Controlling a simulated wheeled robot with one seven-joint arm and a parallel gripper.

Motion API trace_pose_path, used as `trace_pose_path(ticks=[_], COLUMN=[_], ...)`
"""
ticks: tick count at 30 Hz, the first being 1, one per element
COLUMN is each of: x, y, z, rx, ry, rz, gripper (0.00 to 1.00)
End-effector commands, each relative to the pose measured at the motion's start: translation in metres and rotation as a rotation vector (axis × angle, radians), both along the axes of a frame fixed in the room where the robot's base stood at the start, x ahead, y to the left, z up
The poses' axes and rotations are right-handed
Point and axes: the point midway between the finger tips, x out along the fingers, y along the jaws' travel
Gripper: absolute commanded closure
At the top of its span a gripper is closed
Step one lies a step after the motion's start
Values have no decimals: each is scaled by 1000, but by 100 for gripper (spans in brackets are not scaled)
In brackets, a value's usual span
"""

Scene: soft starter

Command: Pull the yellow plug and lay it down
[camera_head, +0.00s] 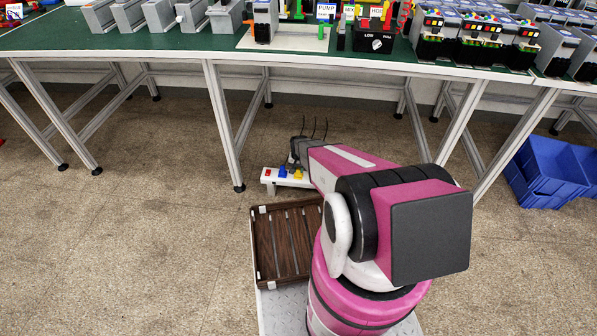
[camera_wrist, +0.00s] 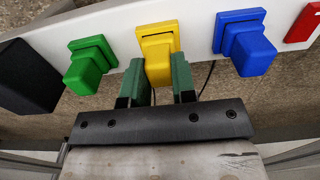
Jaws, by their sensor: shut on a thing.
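The yellow plug (camera_wrist: 158,62) is in the wrist view, between the two green fingers of my gripper (camera_wrist: 158,84). The fingers are shut on its sides and hide part of them. The plug sits against its yellow base on the white strip (camera_wrist: 197,38); I cannot tell if there is a gap behind it. In the head view the strip (camera_head: 265,183) stands low in front of the table, with the yellow plug (camera_head: 298,174) at my gripper (camera_head: 297,163), whose fingertips are mostly hidden by my arm.
On the strip, a green plug (camera_wrist: 87,66) is left of the yellow one; a blue plug (camera_wrist: 252,54) and a red one (camera_wrist: 303,25) are right. A brown slatted tray (camera_head: 257,250) lies nearer me. Blue bins (camera_head: 541,170) stand at the right. Floor at the left is clear.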

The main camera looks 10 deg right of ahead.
Motion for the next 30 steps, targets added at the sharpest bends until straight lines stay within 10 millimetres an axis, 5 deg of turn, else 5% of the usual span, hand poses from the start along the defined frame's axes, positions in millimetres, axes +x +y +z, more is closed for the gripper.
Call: trace_pose_path(ticks=[30], x=[0], y=[0], z=[34], rx=[0], ry=[0], rz=[0], gripper=[100])
